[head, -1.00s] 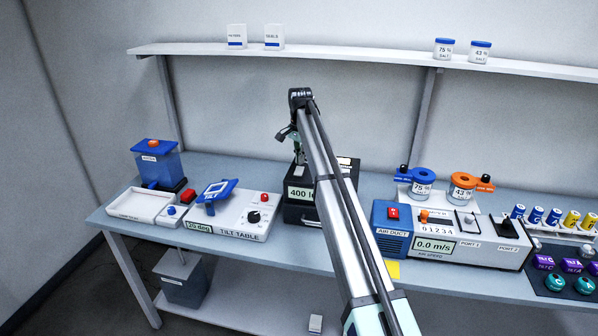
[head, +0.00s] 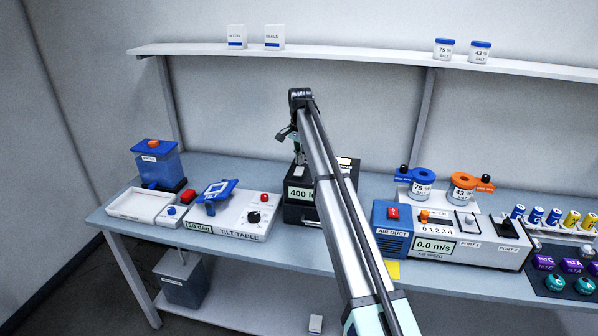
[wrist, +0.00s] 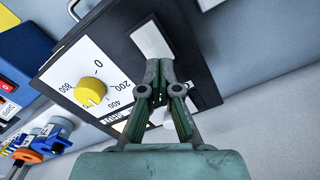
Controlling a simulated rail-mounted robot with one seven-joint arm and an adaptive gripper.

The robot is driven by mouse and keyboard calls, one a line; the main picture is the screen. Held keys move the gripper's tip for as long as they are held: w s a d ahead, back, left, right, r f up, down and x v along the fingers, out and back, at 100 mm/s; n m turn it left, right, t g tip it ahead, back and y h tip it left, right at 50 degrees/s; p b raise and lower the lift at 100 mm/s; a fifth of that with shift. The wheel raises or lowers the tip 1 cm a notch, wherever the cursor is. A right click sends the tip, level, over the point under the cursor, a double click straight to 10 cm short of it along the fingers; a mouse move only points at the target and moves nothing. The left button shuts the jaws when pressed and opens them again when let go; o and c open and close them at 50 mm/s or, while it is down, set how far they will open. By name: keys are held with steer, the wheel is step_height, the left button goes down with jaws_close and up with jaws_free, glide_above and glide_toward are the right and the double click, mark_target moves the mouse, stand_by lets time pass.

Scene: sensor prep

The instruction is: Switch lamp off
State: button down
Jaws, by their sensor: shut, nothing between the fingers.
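The lamp appears to be the black box (head: 296,213) in the middle of the bench, with a display reading 400 and a partly hidden unit. My arm covers much of its front in the head view. In the wrist view the box (wrist: 206,60) has a white dial face with a yellow knob (wrist: 90,93), marked 0, 200, 400 and 800. A pale rectangular panel (wrist: 150,38) lies beside the dial. My gripper (wrist: 160,66) is shut and empty, its tips over the box by the panel's edge. I cannot tell whether they touch it.
The tilt table (head: 228,219) stands to the left of the box. The blue air duct unit (head: 392,240) stands close on its right. A shelf (head: 360,57) runs along the wall above. Some grey bench shows behind the tilt table.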

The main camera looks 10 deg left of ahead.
mark_target(300, 168)
steer(key=shift+f, duration=1.2)
stand_by(0.7)
steer(key=shift+r+p, duration=1.4)
steer(key=shift+r, duration=2.15)
steer(key=shift+f, duration=0.1)
